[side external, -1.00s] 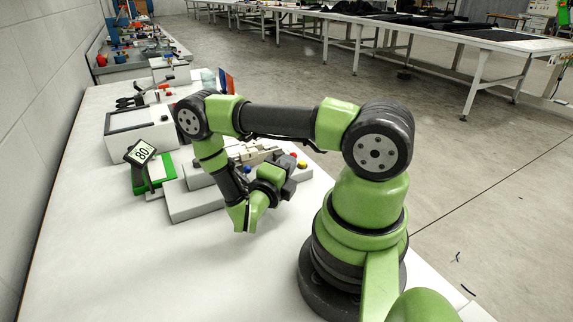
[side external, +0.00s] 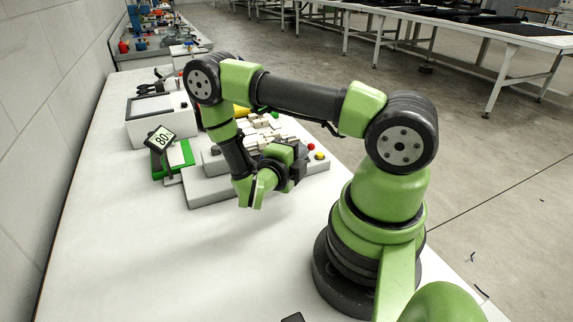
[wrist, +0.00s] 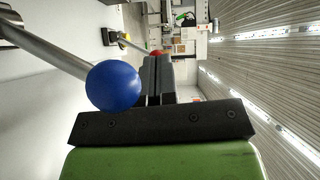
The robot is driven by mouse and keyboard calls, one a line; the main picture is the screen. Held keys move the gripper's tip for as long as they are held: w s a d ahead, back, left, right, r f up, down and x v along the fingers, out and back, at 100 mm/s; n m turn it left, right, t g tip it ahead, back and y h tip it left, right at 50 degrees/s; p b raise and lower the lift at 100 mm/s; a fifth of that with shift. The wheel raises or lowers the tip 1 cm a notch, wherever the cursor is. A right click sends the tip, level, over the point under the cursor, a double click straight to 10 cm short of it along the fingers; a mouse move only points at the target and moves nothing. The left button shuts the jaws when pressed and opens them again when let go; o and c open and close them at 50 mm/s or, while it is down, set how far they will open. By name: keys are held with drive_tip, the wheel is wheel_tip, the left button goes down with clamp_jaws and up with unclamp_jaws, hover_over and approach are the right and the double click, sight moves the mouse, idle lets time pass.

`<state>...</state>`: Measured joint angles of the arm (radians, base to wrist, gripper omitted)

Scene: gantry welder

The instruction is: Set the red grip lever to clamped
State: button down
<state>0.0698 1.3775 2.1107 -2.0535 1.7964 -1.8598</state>
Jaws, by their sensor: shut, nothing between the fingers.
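A red ball knob, likely the end of the red grip lever (side external: 311,147), shows at the right end of the grey stepped machine. In the wrist view the red knob (wrist: 157,53) is just beyond my fingertips and partly hidden by them. I cannot tell whether they touch it, nor the lever's setting. My gripper (wrist: 158,66) is shut and empty, its dark fingers side by side. In the side view my gripper (side external: 300,160) is beside the machine, its fingertips hard to make out.
A blue ball (wrist: 113,86) on a metal rod is very close to my fingers, on their left. A yellow knob (side external: 319,155) is next to the red one. A sign reading 80 (side external: 160,138) stands at the machine's left.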

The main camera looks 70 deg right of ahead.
drive_tip(key=a, duration=0.2)
drive_tip(key=w+a, duration=0.1)
drive_tip(key=a, duration=0.5)
drive_tip(key=shift+w+r, duration=0.1)
drive_tip(key=shift+w, duration=0.05)
drive_tip(key=a, duration=0.1)
drive_tip(key=a+f+m+h, duration=0.1)
drive_tip(key=a+f+m, duration=0.1)
drive_tip(key=a, duration=0.1)
drive_tip(key=shift+f+h, duration=0.2)
drive_tip(key=shift+h, duration=0.1)
drive_tip(key=shift+a+f+m, duration=0.2)
drive_tip(key=shift+a+m, duration=0.15)
drive_tip(key=shift+m, duration=0.05)
drive_tip(key=s+d, duration=0.1)
drive_tip(key=d, duration=0.3)
drive_tip(key=d+r, duration=0.1)
drive_tip(key=d, duration=0.4)
drive_tip(key=s+d, duration=0.1)
drive_tip(key=d, duration=0.3)
drive_tip(key=shift+s+d+r, duration=0.3)
drive_tip(key=shift+s+d, duration=0.05)
